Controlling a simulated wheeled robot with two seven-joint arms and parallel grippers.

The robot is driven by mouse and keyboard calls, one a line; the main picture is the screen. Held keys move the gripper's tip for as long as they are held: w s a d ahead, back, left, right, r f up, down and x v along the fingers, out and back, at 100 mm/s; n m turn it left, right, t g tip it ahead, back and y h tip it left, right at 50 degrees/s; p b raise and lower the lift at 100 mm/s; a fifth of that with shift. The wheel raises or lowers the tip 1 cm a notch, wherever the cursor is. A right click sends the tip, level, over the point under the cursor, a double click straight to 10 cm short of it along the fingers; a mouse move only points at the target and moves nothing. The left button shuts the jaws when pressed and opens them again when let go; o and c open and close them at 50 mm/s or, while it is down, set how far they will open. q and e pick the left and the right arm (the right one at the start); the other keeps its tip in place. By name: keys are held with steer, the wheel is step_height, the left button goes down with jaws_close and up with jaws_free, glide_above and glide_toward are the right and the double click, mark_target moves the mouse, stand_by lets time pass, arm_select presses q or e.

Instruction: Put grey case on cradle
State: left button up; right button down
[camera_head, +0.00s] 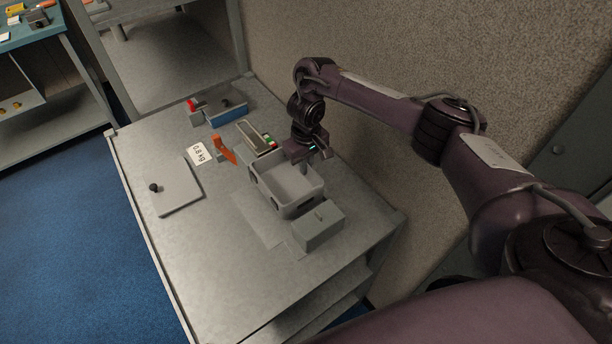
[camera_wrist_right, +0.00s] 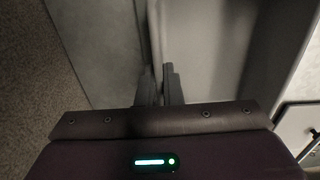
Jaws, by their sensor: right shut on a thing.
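An open-topped grey case (camera_head: 293,211) stands on the grey bench, its inside visible and looking empty. My right gripper (camera_head: 308,153) is at the case's far rim. In the right wrist view the two fingers (camera_wrist_right: 161,85) are shut on a thin upright wall, with one finger on each side of it. The case seems to rest on the bench or very close to it; I cannot tell whether it is lifted. No part is clearly recognisable as the cradle. My left gripper is not in view.
A grey block (camera_head: 318,228) stands just in front of the case. An orange lever (camera_head: 225,148), a "0.8 kg" card (camera_head: 199,154), a flat panel with a black knob (camera_head: 178,190) and a blue-fronted unit (camera_head: 228,113) are on the bench. A wall rises behind.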

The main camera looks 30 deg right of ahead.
mark_target(306, 178)
step_height(306, 178, down, 3)
steer(key=shift+f+b, duration=0.15)
steer(key=shift+b, duration=0.65)
steer(key=c, duration=1.6)
jaws_free()
step_height(306, 178, up, 12)
steer(key=p, duration=0.6)
